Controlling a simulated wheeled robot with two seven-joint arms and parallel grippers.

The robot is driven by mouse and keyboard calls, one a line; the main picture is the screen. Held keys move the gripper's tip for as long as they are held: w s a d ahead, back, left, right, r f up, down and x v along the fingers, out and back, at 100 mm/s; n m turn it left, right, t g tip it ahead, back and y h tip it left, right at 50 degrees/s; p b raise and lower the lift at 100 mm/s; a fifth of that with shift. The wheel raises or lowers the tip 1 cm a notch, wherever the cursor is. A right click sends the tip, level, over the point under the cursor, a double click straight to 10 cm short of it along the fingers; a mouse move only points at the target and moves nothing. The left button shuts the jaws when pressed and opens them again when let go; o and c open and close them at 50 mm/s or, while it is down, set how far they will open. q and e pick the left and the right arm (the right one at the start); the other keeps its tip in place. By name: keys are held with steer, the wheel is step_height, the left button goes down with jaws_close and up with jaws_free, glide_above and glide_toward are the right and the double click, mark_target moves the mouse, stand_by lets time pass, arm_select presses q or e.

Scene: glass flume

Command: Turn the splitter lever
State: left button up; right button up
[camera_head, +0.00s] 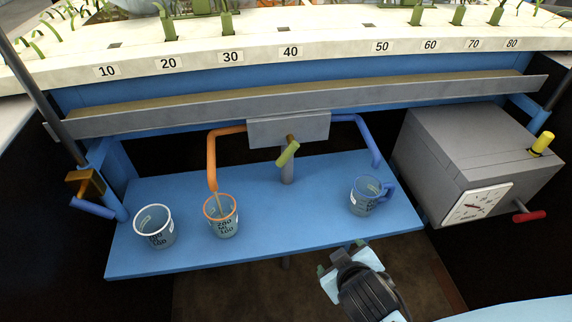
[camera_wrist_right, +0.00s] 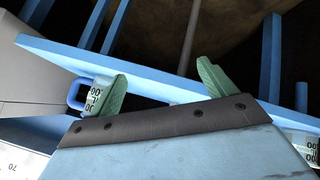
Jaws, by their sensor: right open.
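The splitter lever (camera_head: 288,153) is a short olive-yellow handle, slanted in the picture, on the grey splitter (camera_head: 311,130) at the middle of the trough. An orange pipe (camera_head: 211,160) leaves the splitter on the left and a blue pipe (camera_head: 369,142) on the right. A stream appears to run from the orange pipe into the orange-rimmed cup (camera_head: 222,224). My right gripper (camera_head: 341,257) is at the shelf's front edge, below and right of the lever, apart from it. Its green fingers are spread and empty in the right wrist view (camera_wrist_right: 163,86). My left gripper is out of view.
A white-rimmed cup (camera_head: 155,238) and a blue jug (camera_head: 364,203) stand on the blue shelf (camera_head: 283,246). A grey box (camera_head: 455,150) with a dial, yellow knob and red handle is at right. A blue-handled valve (camera_head: 91,207) is at left. The shelf's centre is clear.

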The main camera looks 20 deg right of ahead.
steer(key=w+a+r+n+t+h, duration=0.1)
steer(key=w+a+r+n+t, duration=0.1)
steer(key=w+r+t, duration=0.45)
steer(key=n+t, duration=0.3)
steer(key=n, duration=0.1)
glide_toward(287, 157)
steer(key=shift+y, duration=0.4)
steer(key=w, duration=0.3)
steer(key=w+d, duration=0.1)
steer(key=w, duration=0.2)
steer(key=w+d, duration=0.1)
steer(key=w, duration=0.3)
steer(key=shift+r+b, duration=0.1)
steer(key=shift+b, duration=0.2)
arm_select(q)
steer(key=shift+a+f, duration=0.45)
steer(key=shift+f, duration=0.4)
arm_select(e)
steer(key=shift+w, duration=0.4)
steer(key=c, duration=1)
